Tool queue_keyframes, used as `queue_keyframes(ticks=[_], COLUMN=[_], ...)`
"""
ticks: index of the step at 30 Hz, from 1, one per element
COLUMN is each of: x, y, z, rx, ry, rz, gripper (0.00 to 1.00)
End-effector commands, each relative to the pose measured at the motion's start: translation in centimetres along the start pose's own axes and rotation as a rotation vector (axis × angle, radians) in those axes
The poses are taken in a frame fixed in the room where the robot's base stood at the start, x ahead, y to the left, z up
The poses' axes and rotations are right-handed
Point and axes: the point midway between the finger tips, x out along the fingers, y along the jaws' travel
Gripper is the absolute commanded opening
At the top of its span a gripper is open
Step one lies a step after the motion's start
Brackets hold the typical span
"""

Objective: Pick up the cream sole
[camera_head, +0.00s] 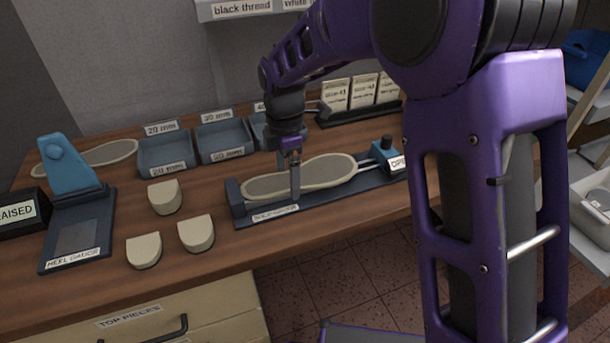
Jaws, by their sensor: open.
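A cream-edged sole (335,169) with a grey middle lies along a dark gauge (330,199) on the wooden bench. My gripper (294,188) points down over the heel-side half of this sole. Its fingers cross the sole's outline near the gauge's front edge, and the jaws are open. I cannot tell whether a finger touches the sole. A second cream-edged sole (108,154) lies at the back left, partly hidden by the blue upright of the heel gauge (75,245).
Several cream heel blocks (164,196) stand on the bench left of the gauge. Grey bins (165,152) line the back, beside a card rack (345,108). A blue block (384,152) sits at the gauge's right end. A drawer (170,318) is under the front edge.

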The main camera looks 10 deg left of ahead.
Motion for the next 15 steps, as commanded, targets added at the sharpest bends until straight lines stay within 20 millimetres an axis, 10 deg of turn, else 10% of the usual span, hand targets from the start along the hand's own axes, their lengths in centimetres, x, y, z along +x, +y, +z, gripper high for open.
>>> queue_keyframes(ticks=[9, 15], x=[0.10, 0.10], y=[0.00, 0.00], z=[0.02, 0.02], rx=[0.000, 0.001], ry=[0.000, 0.000], rz=[0.000, 0.000], gripper=[1.00, 0.66])
